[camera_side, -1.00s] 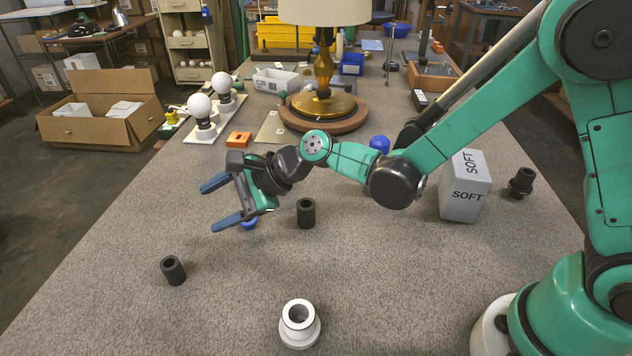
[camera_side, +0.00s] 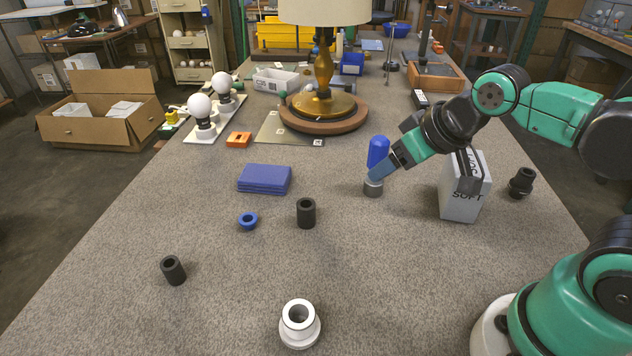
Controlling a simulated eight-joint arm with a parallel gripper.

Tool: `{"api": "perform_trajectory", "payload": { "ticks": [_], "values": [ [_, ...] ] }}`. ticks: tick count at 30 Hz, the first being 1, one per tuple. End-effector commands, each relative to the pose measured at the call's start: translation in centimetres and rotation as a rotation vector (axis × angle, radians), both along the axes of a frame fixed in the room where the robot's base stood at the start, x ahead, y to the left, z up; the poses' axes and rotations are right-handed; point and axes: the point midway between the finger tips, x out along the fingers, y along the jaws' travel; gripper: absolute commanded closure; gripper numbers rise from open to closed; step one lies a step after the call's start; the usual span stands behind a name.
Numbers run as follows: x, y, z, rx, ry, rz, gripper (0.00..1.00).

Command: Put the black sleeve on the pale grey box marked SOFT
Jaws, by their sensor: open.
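A black sleeve (camera_side: 306,213) stands upright on the bench near the middle. Another black sleeve (camera_side: 172,270) stands at the front left. The pale grey box (camera_side: 461,197) marked SOFT stands at the right, with a dark patch, seemingly my arm's shadow, over its top and upper front. My gripper (camera_side: 377,176) is open, pointing down left, left of the box and away from both sleeves. One blue finger shows in front of a blue-topped piece with a grey base (camera_side: 373,188); the other finger is not clearly visible. I cannot tell whether the finger touches the piece.
A blue ring (camera_side: 248,220) and a stack of blue pads (camera_side: 264,179) lie left of the middle sleeve. A white flanged piece (camera_side: 300,324) stands in front. A black stepped piece (camera_side: 521,183) stands right of the box. The lamp (camera_side: 323,108) stands behind. The left front is mostly clear.

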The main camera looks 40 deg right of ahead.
Motion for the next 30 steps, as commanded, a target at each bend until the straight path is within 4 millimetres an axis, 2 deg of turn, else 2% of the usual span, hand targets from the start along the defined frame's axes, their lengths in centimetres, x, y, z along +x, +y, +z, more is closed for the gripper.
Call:
{"api": "perform_trajectory", "payload": {
  "ticks": [8, 13, 18, 22, 26, 30],
  "values": [
    [0.1, 0.2, 0.0, 0.013, -0.002, -0.006, 0.36],
    [2.2, 2.1, 0.5, 0.178, -0.009, -0.096, 0.36],
    [6.3, 6.7, 0.5, 0.545, 0.028, -0.303, 0.36],
    [9.2, 10.8, -0.3, 0.841, 0.115, -0.481, 0.36],
    [11.5, 14.9, -1.8, 1.116, 0.250, -0.667, 0.36],
    [13.0, 19.3, -4.3, 1.382, 0.450, -0.881, 0.36]
  ]
}}
